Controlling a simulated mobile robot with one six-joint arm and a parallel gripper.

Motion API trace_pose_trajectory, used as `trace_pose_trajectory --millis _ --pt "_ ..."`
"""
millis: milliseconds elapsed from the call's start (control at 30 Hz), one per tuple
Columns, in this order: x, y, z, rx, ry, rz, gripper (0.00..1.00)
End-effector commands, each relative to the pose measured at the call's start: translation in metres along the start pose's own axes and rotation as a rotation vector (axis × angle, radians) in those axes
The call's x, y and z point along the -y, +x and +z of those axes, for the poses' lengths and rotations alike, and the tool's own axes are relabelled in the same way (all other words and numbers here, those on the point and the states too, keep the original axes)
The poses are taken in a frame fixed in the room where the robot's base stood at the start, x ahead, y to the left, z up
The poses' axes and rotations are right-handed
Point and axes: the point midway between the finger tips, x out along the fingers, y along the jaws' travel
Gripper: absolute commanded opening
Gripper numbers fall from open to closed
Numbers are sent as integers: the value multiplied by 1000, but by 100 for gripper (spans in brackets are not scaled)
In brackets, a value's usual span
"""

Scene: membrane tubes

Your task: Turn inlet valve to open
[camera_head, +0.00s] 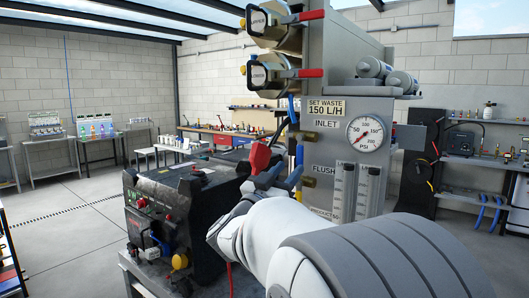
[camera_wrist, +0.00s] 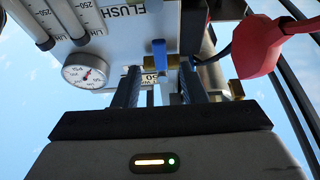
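The inlet valve is a brass body (camera_head: 297,136) below and left of the INLET label on the grey panel. Its blue lever (camera_head: 299,155) points down. In the upside-down wrist view the blue lever (camera_wrist: 158,50) stands upright in front of the brass body, midway between my fingers and beyond their tips. My gripper (camera_head: 281,178) is just below and left of the lever in the head view. In the wrist view my gripper (camera_wrist: 160,90) has its two dark blue fingers apart with nothing held between them. I cannot tell whether either finger touches the lever.
A red handle-like part (camera_head: 260,157) is close to my gripper, also in the wrist view (camera_wrist: 258,45). A pressure gauge (camera_head: 366,133) and flow tubes (camera_head: 341,192) are on the panel's right. A black unit (camera_head: 165,215) stands at left. Dark and blue hoses run near the valve.

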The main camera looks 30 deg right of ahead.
Motion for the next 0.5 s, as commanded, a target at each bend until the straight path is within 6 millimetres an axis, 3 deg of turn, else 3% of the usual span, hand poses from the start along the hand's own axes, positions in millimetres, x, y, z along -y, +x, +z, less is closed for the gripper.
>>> trace_pose_trajectory --millis 300,500 --pt "-1 52 -2 1 -1 1 38" --pt "0 68 0 1 -1 -1 38"
